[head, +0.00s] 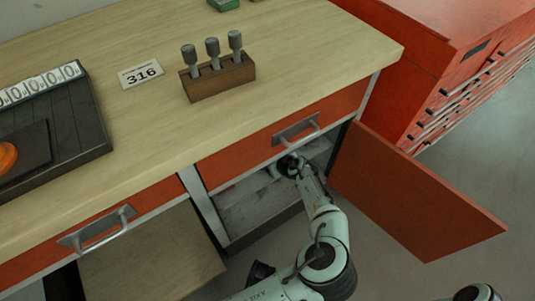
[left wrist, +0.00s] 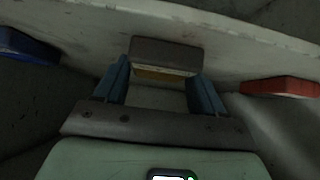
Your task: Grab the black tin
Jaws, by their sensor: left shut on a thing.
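The black tin (left wrist: 165,52) shows in the left wrist view as a dark box with a yellowish strip on its near side. My left gripper (left wrist: 160,78) has its two blue fingers on either side of the tin's near end and is shut on it. In the head view my left arm reaches into the open cabinet (head: 245,212) below the worktop; its fingers and the tin are hidden there. My right gripper is not in view.
A blue box (left wrist: 28,46) lies left of the tin and a red box (left wrist: 282,86) lies right of it. The orange cabinet door (head: 410,195) stands open to the right of my arm. The worktop edge and a drawer handle (head: 297,130) are just above the opening.

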